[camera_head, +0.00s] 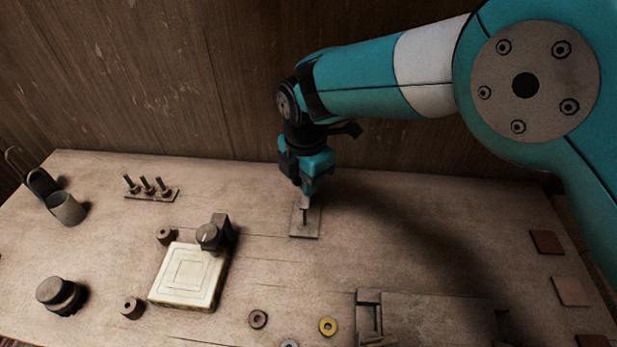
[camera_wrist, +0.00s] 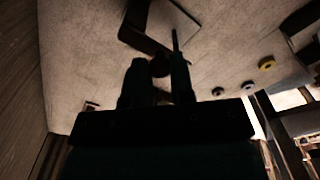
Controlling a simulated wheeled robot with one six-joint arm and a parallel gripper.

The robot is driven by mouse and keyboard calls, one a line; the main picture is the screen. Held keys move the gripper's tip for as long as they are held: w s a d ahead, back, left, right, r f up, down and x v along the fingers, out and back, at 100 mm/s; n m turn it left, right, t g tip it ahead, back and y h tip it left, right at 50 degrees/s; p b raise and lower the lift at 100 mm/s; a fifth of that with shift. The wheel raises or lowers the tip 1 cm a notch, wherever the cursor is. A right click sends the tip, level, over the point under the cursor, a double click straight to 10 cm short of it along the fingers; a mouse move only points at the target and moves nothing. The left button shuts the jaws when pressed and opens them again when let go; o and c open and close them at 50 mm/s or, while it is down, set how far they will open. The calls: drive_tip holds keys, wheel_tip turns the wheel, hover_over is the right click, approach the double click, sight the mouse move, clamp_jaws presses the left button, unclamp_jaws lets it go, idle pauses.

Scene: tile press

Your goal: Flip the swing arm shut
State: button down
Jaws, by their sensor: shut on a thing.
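My gripper (camera_head: 304,196) points down over a small flat plate (camera_head: 312,231) right of the bench's middle. It is shut on a narrow grey upright piece (camera_head: 305,213) at that plate; its grip is mostly hidden. I cannot tell whether the piece is fixed to the plate. The tile press has a pale square bed (camera_head: 187,276) with nested square outlines. A dark post (camera_head: 222,228) stands at its far right corner, with a round-headed part (camera_head: 207,236) beside it. This may be the swing arm; its angle is unclear. In the wrist view my fingers (camera_wrist: 158,88) are dark silhouettes.
Upright bolts (camera_head: 147,186) and a grey cup (camera_head: 66,208) stand at the back left. A dark round knob (camera_head: 58,294) is at front left. A yellow ring (camera_head: 328,326) and dark ring (camera_head: 258,319) lie in front. A raised block (camera_head: 430,318) is front right. A wall stands behind.

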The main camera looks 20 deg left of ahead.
drive_tip(key=shift+r, duration=0.1)
drive_tip(key=c, duration=1)
unclamp_jaws()
wheel_tip(320, 180, up, 17)
drive_tip(key=b, duration=0.2)
drive_tip(key=shift+r+b, duration=0.2)
drive_tip(key=shift+b, duration=0.15)
drive_tip(key=shift+d, duration=0.1)
